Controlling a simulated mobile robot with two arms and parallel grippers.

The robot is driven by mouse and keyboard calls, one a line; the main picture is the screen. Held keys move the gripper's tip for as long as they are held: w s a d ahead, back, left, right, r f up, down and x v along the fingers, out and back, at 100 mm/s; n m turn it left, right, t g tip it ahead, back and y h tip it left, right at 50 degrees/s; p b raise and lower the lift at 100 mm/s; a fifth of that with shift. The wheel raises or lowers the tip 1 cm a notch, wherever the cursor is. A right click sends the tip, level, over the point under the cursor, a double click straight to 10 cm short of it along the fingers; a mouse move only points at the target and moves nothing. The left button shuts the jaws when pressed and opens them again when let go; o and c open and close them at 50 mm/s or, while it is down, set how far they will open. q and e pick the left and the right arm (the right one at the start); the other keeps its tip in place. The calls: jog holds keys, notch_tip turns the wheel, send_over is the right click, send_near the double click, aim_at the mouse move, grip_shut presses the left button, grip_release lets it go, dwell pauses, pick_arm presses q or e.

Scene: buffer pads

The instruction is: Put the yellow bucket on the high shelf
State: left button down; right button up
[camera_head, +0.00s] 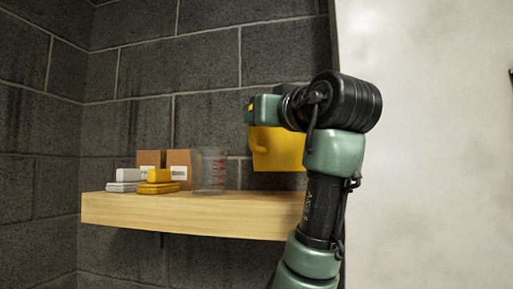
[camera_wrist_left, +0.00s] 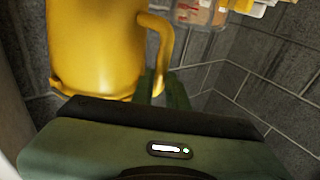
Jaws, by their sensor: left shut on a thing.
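The yellow bucket (camera_head: 278,150) is in the head view, over the right end of the high wooden shelf (camera_head: 190,215) and partly hidden by my left arm. Its bottom edge shows above the shelf's front edge; I cannot tell whether it touches the shelf. In the left wrist view the bucket (camera_wrist_left: 95,50) fills the upper left, with its handle (camera_wrist_left: 170,45) on its right side. My left gripper (camera_wrist_left: 165,90) is shut on the handle; its fingertips are partly hidden. My right gripper is not in view.
The shelf's right part, beside the beaker, looks free. A pale wall (camera_head: 430,150) rises close on the right.

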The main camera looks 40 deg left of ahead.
aim_at(252, 145)
pick_arm(q)
jog(key=f, duration=0.4)
jog(key=shift+s+d+f+p, duration=0.15)
jog(key=shift+s+f+p, duration=0.1)
jog(key=shift+f+p, duration=0.05)
jog(key=shift+f, duration=0.35)
jog(key=shift+w, duration=0.1)
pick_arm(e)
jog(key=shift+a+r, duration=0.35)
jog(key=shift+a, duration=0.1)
pick_arm(q)
jog(key=shift+f+b, duration=0.25)
jog(key=shift+b, duration=0.1)
jog(key=c, duration=1.4)
grip_release()
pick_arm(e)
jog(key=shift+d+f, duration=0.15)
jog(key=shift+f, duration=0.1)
pick_arm(q)
jog(key=shift+r, duration=0.1)
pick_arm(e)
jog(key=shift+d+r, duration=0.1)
